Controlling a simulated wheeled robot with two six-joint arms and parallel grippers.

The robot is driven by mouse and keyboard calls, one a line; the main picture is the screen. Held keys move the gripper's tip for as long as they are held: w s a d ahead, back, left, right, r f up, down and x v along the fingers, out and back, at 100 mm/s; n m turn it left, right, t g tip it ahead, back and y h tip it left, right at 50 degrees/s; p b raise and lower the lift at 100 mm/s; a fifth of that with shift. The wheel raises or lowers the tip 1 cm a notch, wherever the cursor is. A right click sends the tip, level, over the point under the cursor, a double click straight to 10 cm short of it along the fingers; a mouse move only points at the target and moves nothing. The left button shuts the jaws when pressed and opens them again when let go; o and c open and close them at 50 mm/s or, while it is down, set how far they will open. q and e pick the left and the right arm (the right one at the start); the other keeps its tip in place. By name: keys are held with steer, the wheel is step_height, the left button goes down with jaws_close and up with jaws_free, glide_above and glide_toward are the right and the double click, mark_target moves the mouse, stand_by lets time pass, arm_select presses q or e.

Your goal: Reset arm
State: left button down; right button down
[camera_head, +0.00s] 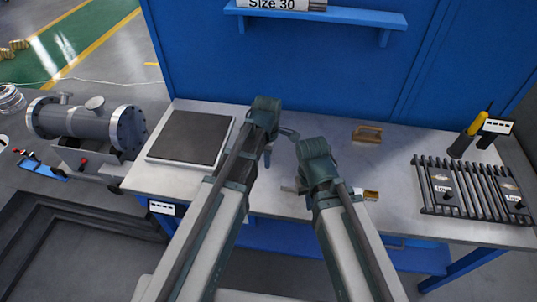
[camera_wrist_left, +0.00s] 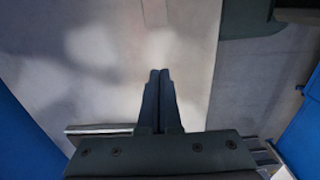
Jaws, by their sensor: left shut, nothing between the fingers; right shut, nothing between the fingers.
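My left gripper (camera_wrist_left: 158,75) shows in the left wrist view with its two dark fingers together and nothing between them. It is over a pale, bare surface. In the head view my left arm reaches up over the middle of the workbench (camera_head: 395,160), and its fingers are mostly hidden behind its wrist. My right gripper (camera_head: 290,189) is mostly hidden below its wrist in the head view, nearer the bench's front edge, close to the left arm. It is shut, and no held object shows.
A dark square plate (camera_head: 189,138) lies on the bench's left. Brass-coloured parts (camera_head: 367,134) sit beyond and right of my right wrist. A black slatted rack (camera_head: 470,190) and a yellow-handled tool (camera_head: 477,123) stand right. A flanged grey cylinder (camera_head: 85,122) is left of the bench.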

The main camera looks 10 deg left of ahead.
arm_select(q)
steer(key=s+d+m+y, duration=0.1)
steer(key=s+d+m, duration=0.1)
steer(key=s+m, duration=1.2)
steer(key=shift+d+m, duration=0.25)
steer(key=shift+m, duration=3.45)
